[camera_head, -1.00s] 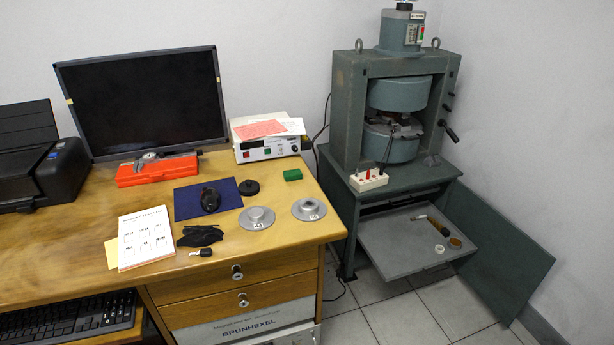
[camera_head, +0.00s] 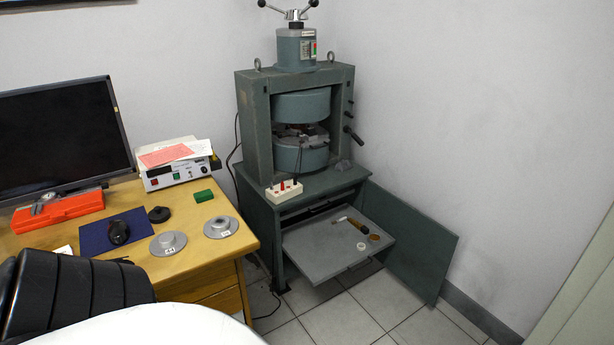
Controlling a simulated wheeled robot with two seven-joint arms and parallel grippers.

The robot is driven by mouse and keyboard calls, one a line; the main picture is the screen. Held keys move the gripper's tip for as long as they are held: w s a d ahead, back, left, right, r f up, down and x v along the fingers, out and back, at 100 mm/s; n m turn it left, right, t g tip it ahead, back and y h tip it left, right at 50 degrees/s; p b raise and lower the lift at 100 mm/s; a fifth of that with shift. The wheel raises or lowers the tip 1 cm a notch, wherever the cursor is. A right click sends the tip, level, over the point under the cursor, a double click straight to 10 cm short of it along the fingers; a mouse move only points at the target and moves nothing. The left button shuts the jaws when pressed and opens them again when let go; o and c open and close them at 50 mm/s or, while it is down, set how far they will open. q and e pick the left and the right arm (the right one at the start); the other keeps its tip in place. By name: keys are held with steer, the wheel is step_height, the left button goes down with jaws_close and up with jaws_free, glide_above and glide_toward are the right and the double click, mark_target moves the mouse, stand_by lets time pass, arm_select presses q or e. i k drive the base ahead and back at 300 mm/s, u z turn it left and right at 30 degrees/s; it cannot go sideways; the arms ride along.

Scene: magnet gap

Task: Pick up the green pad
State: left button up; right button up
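The green pad (camera_head: 204,196) is a small green block lying on the wooden desk near its right back edge. It sits in front of the white instrument box and behind the right grey disc. Nothing touches it. Neither of my grippers shows in the head view.
Two grey flanged discs (camera_head: 168,243) (camera_head: 221,227), a black knob (camera_head: 159,214) and a mouse (camera_head: 118,232) on a blue mat (camera_head: 92,240) lie near the pad. The green press (camera_head: 257,125) stands right of the desk, its tray (camera_head: 318,268) pulled out. Floor (camera_head: 343,325) is open in front.

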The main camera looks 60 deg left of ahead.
mark_target(201, 197)
steer(key=z, duration=0.6)
steer(key=k, duration=1.05)
steer(key=u, duration=1.15)
